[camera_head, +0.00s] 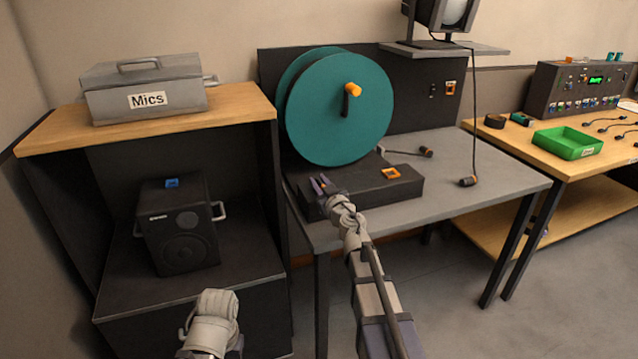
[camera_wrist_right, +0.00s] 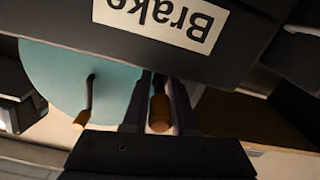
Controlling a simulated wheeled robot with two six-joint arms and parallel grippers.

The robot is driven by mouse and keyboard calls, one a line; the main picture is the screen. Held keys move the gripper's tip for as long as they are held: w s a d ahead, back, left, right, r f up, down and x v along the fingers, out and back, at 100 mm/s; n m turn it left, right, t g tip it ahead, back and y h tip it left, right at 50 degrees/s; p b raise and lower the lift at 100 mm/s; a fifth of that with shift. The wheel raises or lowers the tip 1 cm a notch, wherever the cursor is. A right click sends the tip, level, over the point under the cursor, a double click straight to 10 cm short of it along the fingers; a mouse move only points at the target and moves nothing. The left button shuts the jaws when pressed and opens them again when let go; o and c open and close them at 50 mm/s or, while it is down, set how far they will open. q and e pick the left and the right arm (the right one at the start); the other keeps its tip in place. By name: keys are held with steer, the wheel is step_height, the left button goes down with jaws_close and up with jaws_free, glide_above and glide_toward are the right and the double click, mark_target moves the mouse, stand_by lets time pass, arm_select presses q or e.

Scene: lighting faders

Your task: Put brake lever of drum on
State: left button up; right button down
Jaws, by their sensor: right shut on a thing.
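A teal drum (camera_head: 340,120) stands upright on a black base (camera_head: 390,193) on the grey table. It also shows in the right wrist view (camera_wrist_right: 60,70). My right gripper (camera_head: 322,186) is at the left end of this base. In the right wrist view its two fingers (camera_wrist_right: 158,108) are shut on the brake lever (camera_wrist_right: 160,108), which has a brown round grip. A white label reading "Brake" (camera_wrist_right: 160,18) is upside down on the black face beside it. The lever is hidden by my gripper in the head view. My left gripper is not visible.
The drum's crank (camera_head: 353,90) has an orange knob and sticks out in front. The grey table (camera_head: 510,182) is mostly clear at right, apart from two cable ends. A shelf with a Mics case (camera_head: 145,88) and a speaker (camera_head: 180,225) stands at left.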

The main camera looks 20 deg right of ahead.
steer(key=shift+w+d, duration=0.1)
stand_by(0.3)
steer(key=c, duration=0.8)
jaws_free()
steer(key=shift+o, duration=0.2)
steer(key=s, duration=0.8)
steer(key=shift+d, duration=0.15)
steer(key=shift+f, duration=0.1)
